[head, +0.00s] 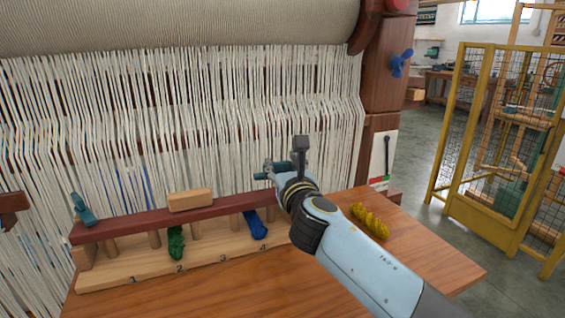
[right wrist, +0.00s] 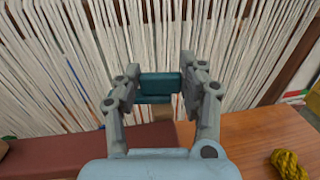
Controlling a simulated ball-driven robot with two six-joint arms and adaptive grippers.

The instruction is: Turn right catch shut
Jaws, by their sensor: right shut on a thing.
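The right catch, a teal handle (right wrist: 160,83), sits between the two grey fingers of my right gripper (right wrist: 158,92) in the right wrist view. My gripper is shut on it. In the head view my right gripper (head: 282,172) is at the right end of the dark red bar (head: 150,225) and hides most of the catch. The left catch (head: 82,209), also teal, stands tilted at the bar's left end. The bar lies over a numbered wooden rack (head: 150,270) with pegs. A green skein (head: 176,243) and a blue skein (head: 256,225) hang there. My left gripper is out of view.
A light wooden block (head: 190,200) lies on the bar. A yellow skein (head: 369,221) lies on the wooden table (head: 430,262) to the right of the rack. White warp threads (head: 200,110) hang close behind. A yellow mesh cage (head: 500,140) stands farther right.

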